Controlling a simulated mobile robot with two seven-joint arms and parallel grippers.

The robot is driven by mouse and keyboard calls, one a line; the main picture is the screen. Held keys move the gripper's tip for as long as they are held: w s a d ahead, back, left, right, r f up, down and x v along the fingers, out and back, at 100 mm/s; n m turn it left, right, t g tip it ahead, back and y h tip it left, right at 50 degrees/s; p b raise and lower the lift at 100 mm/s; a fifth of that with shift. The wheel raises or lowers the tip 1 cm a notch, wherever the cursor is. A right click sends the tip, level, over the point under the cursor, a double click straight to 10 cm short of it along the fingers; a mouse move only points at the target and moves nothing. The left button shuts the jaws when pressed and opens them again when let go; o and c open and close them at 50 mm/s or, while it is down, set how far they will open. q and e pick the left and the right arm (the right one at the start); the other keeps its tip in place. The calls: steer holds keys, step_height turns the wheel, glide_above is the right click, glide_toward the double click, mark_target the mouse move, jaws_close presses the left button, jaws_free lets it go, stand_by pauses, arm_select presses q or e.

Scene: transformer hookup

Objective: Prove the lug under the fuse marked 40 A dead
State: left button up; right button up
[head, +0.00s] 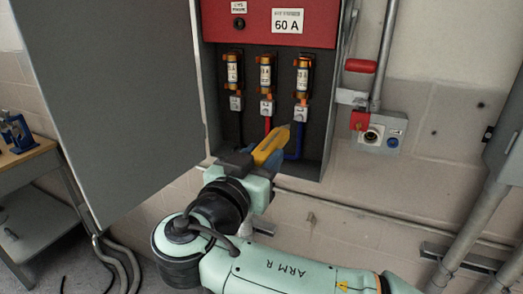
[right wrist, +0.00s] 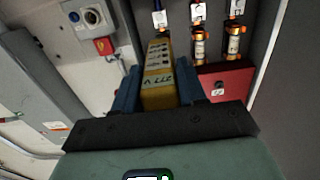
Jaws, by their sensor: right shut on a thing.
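Three fuses, left (head: 232,72), middle (head: 266,78) and right (head: 302,80), stand in a row in the open grey cabinet. Their ratings are too small to read, so I cannot tell which is 40 A. Below them are the left lug (head: 236,103) with a black wire, the middle lug (head: 267,107) with a red wire and the right lug (head: 301,113) with a blue wire. My right gripper (head: 252,162) is shut on a yellow tester (right wrist: 158,75). In the head view its tip is just below the right lug; contact cannot be told. My left gripper is out of view.
A red panel (head: 262,22) marked 60 A is above the fuses. The cabinet's open door (head: 110,100) fills the left side. A red handle (head: 360,66) and a grey socket box (head: 378,134) are right of the cabinet. A workbench (head: 22,155) stands far left.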

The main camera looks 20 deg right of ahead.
mark_target(276, 139)
steer(key=x, duration=0.2)
steer(key=shift+w+d+r+p, duration=0.1)
steer(key=shift+w+d+p, duration=0.15)
steer(key=shift+p, duration=0.1)
steer(key=shift+p+x, duration=0.85)
steer(key=shift+x, duration=1.4)
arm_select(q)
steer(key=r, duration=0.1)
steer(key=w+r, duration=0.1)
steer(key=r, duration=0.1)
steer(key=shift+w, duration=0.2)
arm_select(e)
steer(key=shift+w+d, duration=0.5)
steer(key=shift+d, duration=0.05)
arm_select(q)
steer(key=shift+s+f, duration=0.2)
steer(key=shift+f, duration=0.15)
steer(key=shift+b, duration=0.3)
arm_select(e)
steer(key=shift+b+v, duration=0.45)
steer(key=shift+v, duration=0.4)
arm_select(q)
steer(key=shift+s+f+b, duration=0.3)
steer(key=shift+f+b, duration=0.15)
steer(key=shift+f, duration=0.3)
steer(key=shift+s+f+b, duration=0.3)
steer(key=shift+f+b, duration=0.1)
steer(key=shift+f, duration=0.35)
arm_select(e)
steer(key=shift+v, duration=2.65)
